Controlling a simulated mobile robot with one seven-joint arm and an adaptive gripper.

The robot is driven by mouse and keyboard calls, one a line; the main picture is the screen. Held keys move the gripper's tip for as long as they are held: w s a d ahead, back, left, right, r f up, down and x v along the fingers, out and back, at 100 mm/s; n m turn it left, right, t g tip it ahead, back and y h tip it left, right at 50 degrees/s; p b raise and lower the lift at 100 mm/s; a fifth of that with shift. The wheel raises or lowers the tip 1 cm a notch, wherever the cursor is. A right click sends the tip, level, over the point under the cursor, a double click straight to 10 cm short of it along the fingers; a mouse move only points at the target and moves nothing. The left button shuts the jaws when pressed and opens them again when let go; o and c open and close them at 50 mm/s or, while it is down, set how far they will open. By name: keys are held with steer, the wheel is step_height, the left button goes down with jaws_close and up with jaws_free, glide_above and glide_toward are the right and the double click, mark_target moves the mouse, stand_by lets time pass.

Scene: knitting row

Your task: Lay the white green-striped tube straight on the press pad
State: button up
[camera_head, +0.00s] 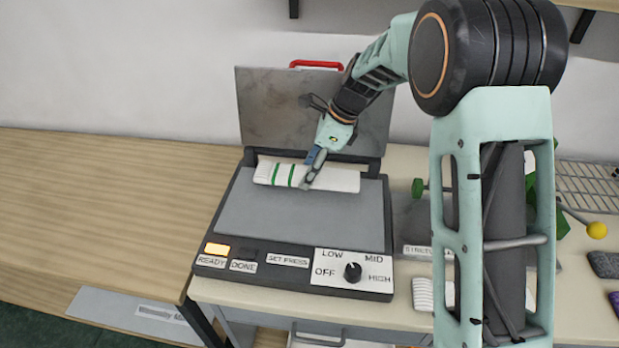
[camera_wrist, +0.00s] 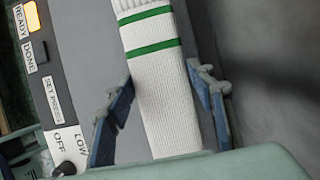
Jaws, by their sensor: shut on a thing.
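The white tube (camera_head: 335,179) with two green stripes lies across the back part of the grey press pad (camera_head: 290,222), close to the hinge side. Its striped end is on the left and it slants slightly. My gripper (camera_head: 308,180) points down at its middle, shut on it. In the wrist view my gripper (camera_wrist: 160,100) has one finger on each side of the ribbed tube (camera_wrist: 163,85); the palm hides its near end. Whether the tube's underside touches the pad all along is hard to tell.
The press lid (camera_head: 275,105) with a red handle (camera_head: 316,65) stands open behind the pad. The front panel has a lit READY lamp (camera_head: 217,249) and a dial (camera_head: 352,272). A wooden table (camera_head: 90,200) is at left; a wire rack (camera_head: 590,185) is at right.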

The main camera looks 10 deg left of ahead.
steer(key=shift+f, duration=1.55)
steer(key=shift+f, duration=0.1)
steer(key=o, duration=0.9)
steer(key=v, duration=1.2)
steer(key=shift+a, duration=0.1)
